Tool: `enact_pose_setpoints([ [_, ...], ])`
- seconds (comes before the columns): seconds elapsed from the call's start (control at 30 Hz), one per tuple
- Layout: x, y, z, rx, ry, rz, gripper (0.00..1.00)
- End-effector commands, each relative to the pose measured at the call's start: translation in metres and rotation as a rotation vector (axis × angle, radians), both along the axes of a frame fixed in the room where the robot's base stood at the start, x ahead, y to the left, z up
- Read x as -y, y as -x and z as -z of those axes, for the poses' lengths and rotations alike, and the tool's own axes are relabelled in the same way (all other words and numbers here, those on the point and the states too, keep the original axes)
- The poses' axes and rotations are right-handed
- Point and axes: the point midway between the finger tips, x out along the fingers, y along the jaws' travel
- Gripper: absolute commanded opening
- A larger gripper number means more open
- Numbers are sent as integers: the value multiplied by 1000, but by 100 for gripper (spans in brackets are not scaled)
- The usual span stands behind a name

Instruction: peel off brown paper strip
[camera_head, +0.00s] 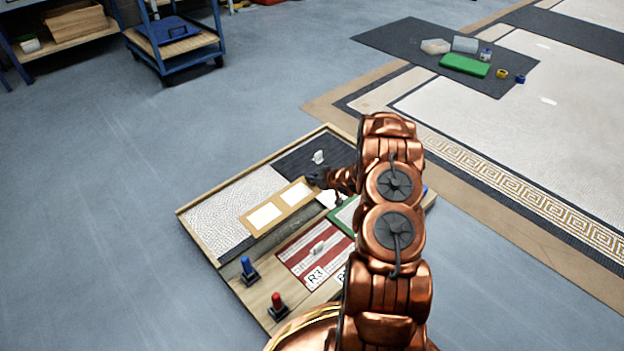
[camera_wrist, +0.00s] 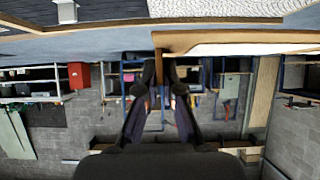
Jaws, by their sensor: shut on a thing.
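My gripper (camera_head: 314,180) is at the strip's right end, small and dark in the head view. In the wrist view, which appears upside down, my gripper (camera_wrist: 160,75) has its two dark fingers closed on a tan edge of the brown paper strip (camera_wrist: 190,38). The strip's far part and its contact with the surface are hidden in that view. My copper arm covers part of the board's right side.
The wooden board (camera_head: 193,236) holds a white pebbled mosaic area (camera_head: 235,200), a dark area (camera_head: 310,158) with a small pale handled tool, and a red-and-white panel (camera_head: 300,262). A blue-handled tool (camera_head: 247,268) and a red-handled tool (camera_head: 277,305) stand at the front left.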

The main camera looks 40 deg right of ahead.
Motion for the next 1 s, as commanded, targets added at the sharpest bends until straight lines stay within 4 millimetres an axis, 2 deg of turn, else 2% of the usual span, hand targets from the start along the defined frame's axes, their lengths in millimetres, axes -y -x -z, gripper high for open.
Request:
enact_pose_setpoints([
  [1.0, 0, 0, -26, 0, 0, 0, 0],
])
